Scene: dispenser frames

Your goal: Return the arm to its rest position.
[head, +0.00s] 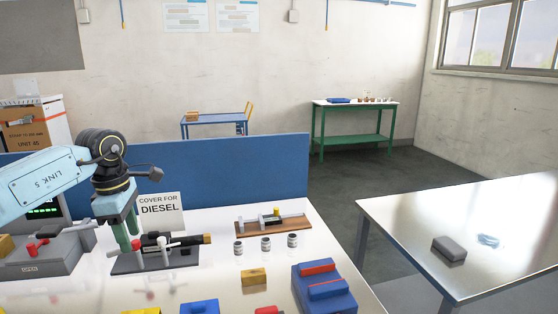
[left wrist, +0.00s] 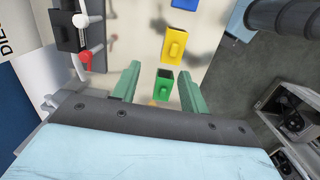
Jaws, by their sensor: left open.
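My left arm (head: 50,185) comes in from the left of the head view, a pale blue link with dark joints. Its left gripper (head: 128,243) points down with green fingers, in front of or beside a dark fixture (head: 184,256) on the white bench; I cannot tell whether they touch. In the left wrist view the gripper (left wrist: 159,72) is open, its two fingers well apart. A green block (left wrist: 163,86) and a yellow block (left wrist: 174,45) show beyond the gap, apparently on the surface below. My right gripper is not in view.
The bench holds a grey device (head: 45,256), several small jars (head: 265,243), a wooden board (head: 272,224), a yellow block (head: 254,276) and a blue fixture (head: 325,287). A "COVER FOR DIESEL" sign (head: 160,210) stands near a blue partition (head: 225,165). A side table (head: 460,225) stands right.

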